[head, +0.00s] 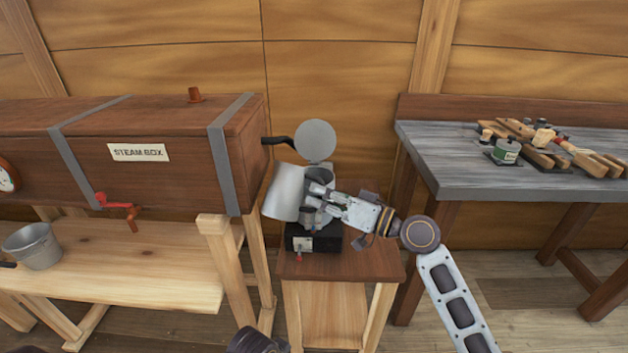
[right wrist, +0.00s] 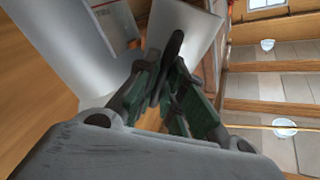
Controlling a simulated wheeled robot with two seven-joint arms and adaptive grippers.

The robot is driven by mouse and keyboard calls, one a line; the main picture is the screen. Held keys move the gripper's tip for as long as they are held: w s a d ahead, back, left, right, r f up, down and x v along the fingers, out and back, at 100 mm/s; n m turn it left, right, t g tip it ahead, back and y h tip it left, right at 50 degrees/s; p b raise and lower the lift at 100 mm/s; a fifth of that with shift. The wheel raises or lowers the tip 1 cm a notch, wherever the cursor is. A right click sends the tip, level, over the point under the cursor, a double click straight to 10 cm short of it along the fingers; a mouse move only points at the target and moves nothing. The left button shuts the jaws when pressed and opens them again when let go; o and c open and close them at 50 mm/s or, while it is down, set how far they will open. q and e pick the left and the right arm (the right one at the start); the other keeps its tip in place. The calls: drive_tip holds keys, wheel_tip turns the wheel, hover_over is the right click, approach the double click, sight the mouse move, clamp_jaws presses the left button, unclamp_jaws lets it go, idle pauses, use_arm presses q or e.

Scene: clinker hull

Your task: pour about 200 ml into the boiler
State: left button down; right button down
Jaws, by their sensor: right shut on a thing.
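A grey metal jug (head: 285,194) is held at the boiler's left front, tilted a little and raised off the stool. My right gripper (head: 316,199) is shut on its handle side; the right wrist view shows the fingers (right wrist: 165,85) around a dark handle, with pale metal jug wall (right wrist: 190,32) beyond. The boiler (head: 318,174) stands on the stool, its metal body largely hidden by jug and gripper. Its round grey lid (head: 316,141) stands raised, and its black base (head: 327,238) shows below. No liquid stream is visible. The jug's contents are hidden. My left gripper is out of view.
The small stool (head: 365,264) has bare top at front right. A grey bench (head: 455,178) with tools is at right.

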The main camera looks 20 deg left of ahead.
sight(296, 186)
use_arm(q)
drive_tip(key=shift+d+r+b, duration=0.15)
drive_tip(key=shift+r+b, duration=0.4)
drive_tip(key=shift+b, duration=0.3)
use_arm(e)
drive_tip(key=shift+s+n, duration=0.15)
drive_tip(key=shift+n, duration=0.45)
drive_tip(key=shift+f, duration=0.15)
